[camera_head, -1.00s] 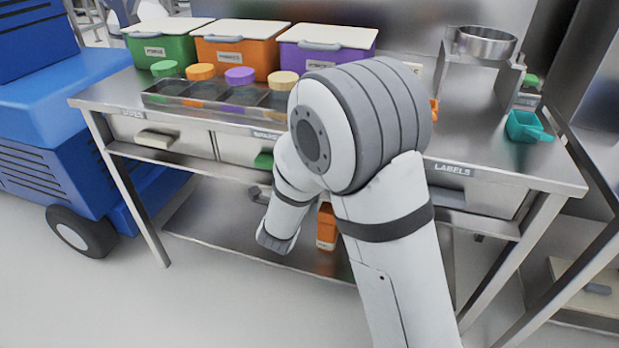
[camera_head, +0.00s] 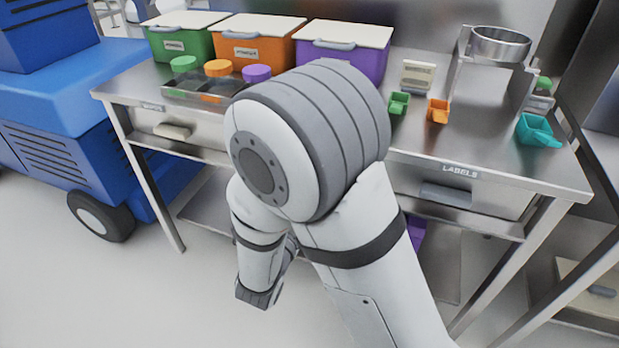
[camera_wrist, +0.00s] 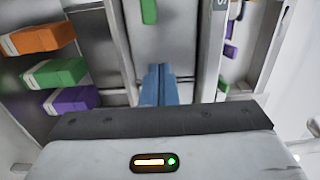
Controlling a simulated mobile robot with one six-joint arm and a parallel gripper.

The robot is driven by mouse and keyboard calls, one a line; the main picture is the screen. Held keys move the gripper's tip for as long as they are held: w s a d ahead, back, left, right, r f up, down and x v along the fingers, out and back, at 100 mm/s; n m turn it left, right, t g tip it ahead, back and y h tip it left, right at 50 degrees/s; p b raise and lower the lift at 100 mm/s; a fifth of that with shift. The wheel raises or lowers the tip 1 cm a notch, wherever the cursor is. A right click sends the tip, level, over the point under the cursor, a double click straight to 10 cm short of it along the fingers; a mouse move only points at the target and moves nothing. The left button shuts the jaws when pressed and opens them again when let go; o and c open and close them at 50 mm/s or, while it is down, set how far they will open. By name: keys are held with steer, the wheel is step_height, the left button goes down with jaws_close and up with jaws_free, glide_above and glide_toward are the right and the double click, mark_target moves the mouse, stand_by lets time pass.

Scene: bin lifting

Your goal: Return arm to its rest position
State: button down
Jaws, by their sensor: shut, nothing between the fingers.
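My arm (camera_head: 320,135) is bent in front of the steel workbench in the head view, its large grey-banded joint covering part of the bench top. Its forearm (camera_head: 262,250) hangs down before the bench front, over the floor. My gripper shows in the wrist view as two blue fingers (camera_wrist: 158,70) pressed together with nothing between them. In the head view the fingers cannot be made out.
The steel bench (camera_head: 470,150) stands close ahead with a labels drawer (camera_head: 460,192). Green (camera_head: 180,44), orange (camera_head: 250,55) and purple bins (camera_head: 340,62) line its back. A blue vehicle (camera_head: 60,120) stands left. Floor (camera_head: 130,300) is clear at lower left.

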steer(key=s+d+r+m+g+h+p, duration=0.25)
steer(key=d+r+m+g+p, duration=0.2)
steer(key=d+m, duration=0.4)
steer(key=s+d+r+m+g+h+p, duration=0.1)
steer(key=s+d+r+m+g+p, duration=0.45)
steer(key=m, duration=0.45)
steer(key=s+d+r+m+g+h+p, duration=0.2)
steer(key=d+r+m+g, duration=0.3)
steer(key=d+m, duration=0.45)
steer(key=s+a+r+m+y+p, duration=0.1)
steer(key=r+m+y+p, duration=0.3)
steer(key=m, duration=0.7)
steer(key=s+a+r+m+y+p, duration=0.2)
steer(key=s+r+m+y+p, duration=0.2)
steer(key=r+m, duration=0.4)
steer(key=m+y+p, duration=0.1)
steer(key=m+y, duration=0.1)
steer(key=m, duration=0.1)
steer(key=shift+s+a+m, duration=0.25)
steer(key=shift+m, duration=0.15)
steer(key=shift+y, duration=0.25)
